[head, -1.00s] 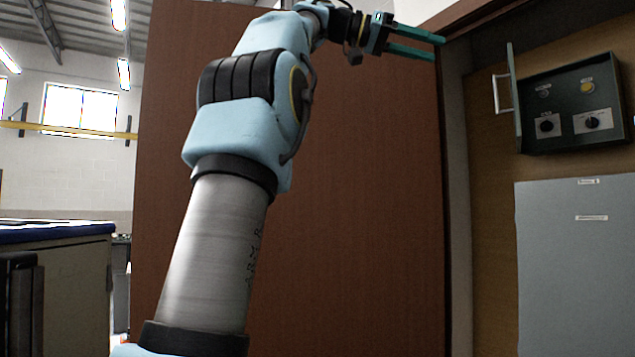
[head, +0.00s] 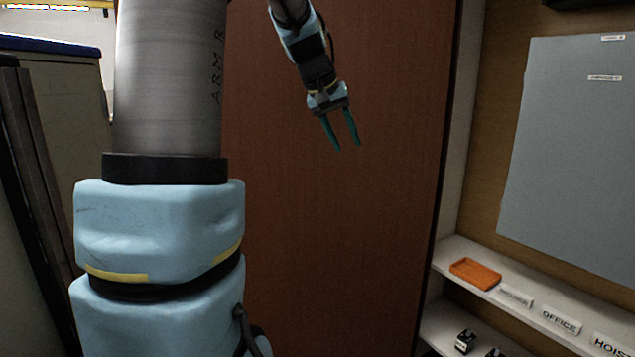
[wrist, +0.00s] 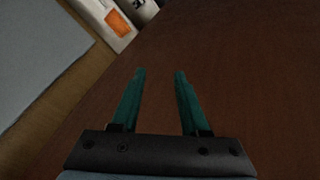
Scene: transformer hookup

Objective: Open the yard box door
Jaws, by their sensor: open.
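A large reddish-brown door panel (head: 390,220) stands upright in the middle of the head view, at the left side of an open cabinet. I see no handle on its visible face and cannot tell whether it is the yard box door. My gripper (head: 348,147) hangs in front of this panel, fingers pointing down, open and empty. In the wrist view the teal fingers of my gripper (wrist: 160,73) are apart with nothing between them, and the brown panel (wrist: 235,70) fills the background. I cannot tell whether the fingers touch it.
The cabinet at right holds a grey panel (head: 575,150) and a white shelf (head: 455,250) with an orange tray (head: 475,273) and labels, including OFFICE and HOIST. Small dark devices (head: 465,341) sit lower. A blue-topped cabinet (head: 75,90) stands at left.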

